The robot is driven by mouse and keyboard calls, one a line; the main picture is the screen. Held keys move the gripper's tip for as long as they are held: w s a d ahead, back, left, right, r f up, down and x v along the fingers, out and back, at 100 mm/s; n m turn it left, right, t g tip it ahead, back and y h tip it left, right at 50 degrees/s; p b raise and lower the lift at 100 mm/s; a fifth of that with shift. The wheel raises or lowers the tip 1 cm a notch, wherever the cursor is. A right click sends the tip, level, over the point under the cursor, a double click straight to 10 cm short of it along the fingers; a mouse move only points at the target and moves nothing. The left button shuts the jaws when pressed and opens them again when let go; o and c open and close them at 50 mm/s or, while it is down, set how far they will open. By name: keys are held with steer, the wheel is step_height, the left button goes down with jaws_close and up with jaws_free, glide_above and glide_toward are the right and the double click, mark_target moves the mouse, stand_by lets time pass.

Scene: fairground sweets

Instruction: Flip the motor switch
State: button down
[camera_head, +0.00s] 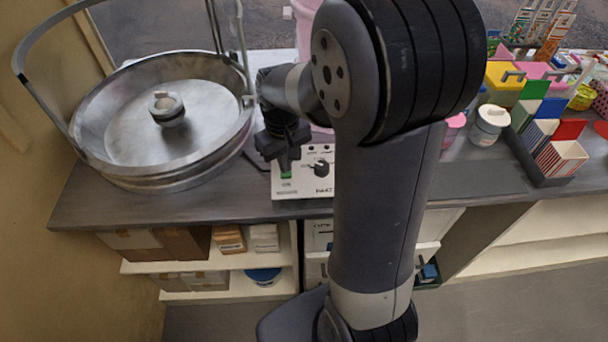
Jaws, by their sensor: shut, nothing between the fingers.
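A white control box (304,185) sits near the front edge of the counter, just right of the large metal bowl. It bears a green switch (286,175) at its left and a black knob (321,168) right of that. Small labels on the box are too small to read, except for part of one at lower right. My gripper (285,166) is shut and empty, pointing down, with its tips right above or at the green switch. I cannot tell whether the tips touch it. The right part of the box is hidden behind my arm.
The metal bowl (105,115) with a raised rim guard and central spinner head (168,108) fills the counter's left. Right of my arm stand a white-lidded tub (489,125) and a dark holder (545,176) with striped boxes. The counter front (170,212) is bare.

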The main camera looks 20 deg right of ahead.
steer(key=shift+f+b, duration=0.55)
steer(key=shift+f, duration=0.25)
steer(key=shift+r, duration=0.15)
step_height(320, 180, up, 7)
steer(key=p, duration=0.6)
stand_by(0.4)
steer(key=shift+f, duration=0.25)
step_height(320, 180, down, 7)
steer(key=b, duration=0.6)
steer(key=shift+r, duration=0.2)
steer(key=shift+r, duration=0.2)
